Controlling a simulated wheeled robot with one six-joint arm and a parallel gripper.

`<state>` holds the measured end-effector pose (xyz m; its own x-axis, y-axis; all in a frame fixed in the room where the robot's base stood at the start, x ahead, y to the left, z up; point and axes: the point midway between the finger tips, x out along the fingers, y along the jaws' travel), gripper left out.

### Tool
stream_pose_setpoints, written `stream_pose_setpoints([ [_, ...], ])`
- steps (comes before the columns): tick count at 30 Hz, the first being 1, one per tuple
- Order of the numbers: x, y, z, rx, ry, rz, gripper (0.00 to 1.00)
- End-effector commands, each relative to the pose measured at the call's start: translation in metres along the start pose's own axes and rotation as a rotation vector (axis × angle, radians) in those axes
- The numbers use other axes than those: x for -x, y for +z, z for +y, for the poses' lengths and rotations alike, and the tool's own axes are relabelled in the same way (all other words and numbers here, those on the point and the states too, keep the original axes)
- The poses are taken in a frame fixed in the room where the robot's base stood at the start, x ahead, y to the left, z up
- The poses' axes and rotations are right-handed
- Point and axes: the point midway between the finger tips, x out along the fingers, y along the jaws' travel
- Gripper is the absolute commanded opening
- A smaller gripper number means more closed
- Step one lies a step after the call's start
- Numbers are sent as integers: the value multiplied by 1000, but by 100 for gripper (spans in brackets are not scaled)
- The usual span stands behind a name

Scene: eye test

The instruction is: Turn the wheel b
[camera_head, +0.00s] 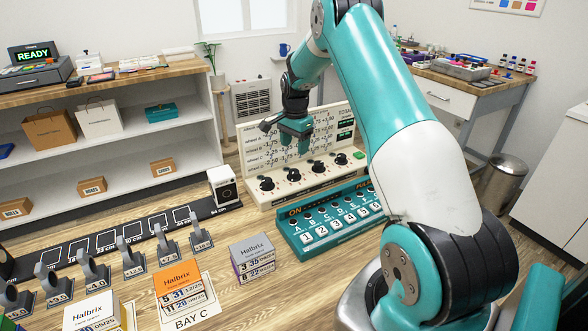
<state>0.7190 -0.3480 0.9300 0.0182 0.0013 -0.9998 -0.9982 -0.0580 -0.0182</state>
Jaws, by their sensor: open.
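A cream console (283,194) stands on the wooden table, with several dark wheels in a row. The second from the left (293,175) is probably wheel b; its own label is too small to read. The upright board (257,143) behind carries rows of numbers marked wheel A, B, C and so on, and small dark displays at its right. My gripper (295,146) is open and empty, pointing down in front of the board and above the wheels. It appears apart from them and hides part of the board.
A teal switch box (322,244) with numbered keys stands close in front of the console. A white camera-like box (223,186) is at its left.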

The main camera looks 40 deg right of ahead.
Motion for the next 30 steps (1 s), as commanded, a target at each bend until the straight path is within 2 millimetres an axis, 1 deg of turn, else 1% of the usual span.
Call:
stream_pose_setpoints([
  [1, -12, 1, 1, 1, 4, -2, 61],
  [6, -50, 1, 0, 2, 3, -2, 61],
  [9, -68, 1, 0, 2, 2, -2, 61],
  [12, -82, 1, 0, 2, 1, -1, 61],
  [15, -92, 0, 0, 2, 0, 0, 61],
  [18, -96, 0, 0, 2, -2, 1, 61],
  [26, -97, 0, 0, 2, -2, 0, 61],
  [27, -97, 0, 0, 2, -2, 0, 56],
  [28, -97, 0, 0, 2, -2, 0, 50],
  [29, -97, 0, 0, 2, -2, 0, 43],
  [30, -97, 0, 0, 2, -1, 0, 34],
])
